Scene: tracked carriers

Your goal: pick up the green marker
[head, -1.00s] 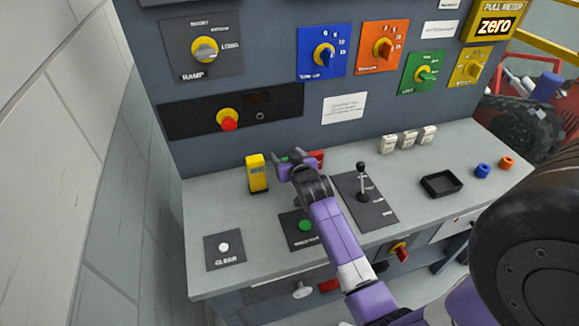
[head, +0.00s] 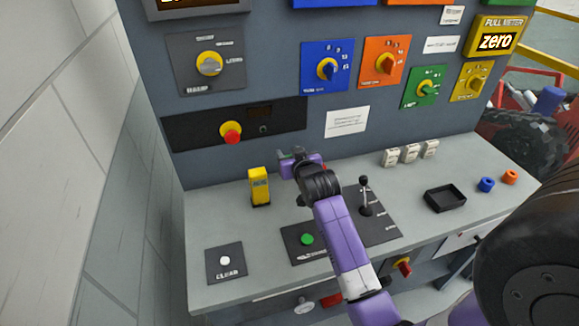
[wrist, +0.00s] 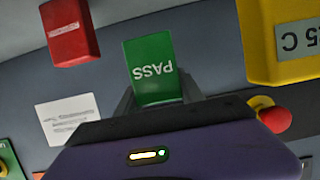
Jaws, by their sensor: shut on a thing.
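The green marker (wrist: 152,62), a flat block lettered PASS, shows in the wrist view between the two dark fingers of my gripper (wrist: 158,93). The fingers are shut on its sides, and the lettering appears upside down. In the head view my gripper (head: 298,157) is over the back of the bench, just right of the yellow device (head: 259,187).
A red block (wrist: 69,31) and the yellow device (wrist: 285,38) flank the marker in the wrist view. A joystick (head: 366,195), a black tray (head: 445,198) and white blocks (head: 410,153) stand to the right. The control panel rises behind; the bench's front left has a CLEAR button (head: 225,261).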

